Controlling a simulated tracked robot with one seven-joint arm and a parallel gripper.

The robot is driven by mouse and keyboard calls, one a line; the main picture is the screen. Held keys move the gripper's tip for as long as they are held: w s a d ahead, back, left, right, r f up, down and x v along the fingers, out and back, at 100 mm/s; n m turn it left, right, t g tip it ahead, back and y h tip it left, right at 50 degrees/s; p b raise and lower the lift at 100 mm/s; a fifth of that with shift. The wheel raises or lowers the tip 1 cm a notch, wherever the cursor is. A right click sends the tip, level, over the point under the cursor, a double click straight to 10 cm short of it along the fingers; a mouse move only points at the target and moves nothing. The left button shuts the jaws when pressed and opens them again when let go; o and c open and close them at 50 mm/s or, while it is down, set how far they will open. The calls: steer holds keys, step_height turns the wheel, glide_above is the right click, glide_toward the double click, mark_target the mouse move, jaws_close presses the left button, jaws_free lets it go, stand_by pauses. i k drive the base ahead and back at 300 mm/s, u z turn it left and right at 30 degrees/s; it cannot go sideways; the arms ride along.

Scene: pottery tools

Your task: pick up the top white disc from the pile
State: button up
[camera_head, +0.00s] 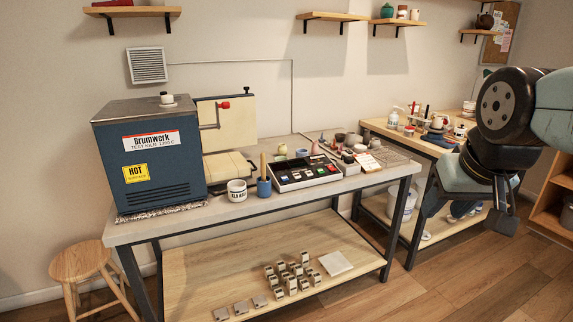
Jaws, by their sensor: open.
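I cannot make out a pile of white discs for certain in the head view. The many small items on the worktable (220,207) and on the far table behind it are too small to tell apart. My gripper (503,212) hangs at the right of the picture with its dark fingers pointing down. It is open, with nothing seen between its fingers. It is apart from the worktable, to the right of it. My arm hides part of the far table.
A blue kiln (150,165) marked HOT stands on the worktable's left end. A white cup (237,191), a blue cup (264,187) and a compartment tray (303,174) stand beside it. A wooden stool (82,262) is at left. Wood floor is clear at lower right.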

mark_target(360, 148)
steer(key=u, duration=0.05)
steer(key=k, duration=1.25)
steer(key=u, duration=0.35)
steer(key=i, duration=2.65)
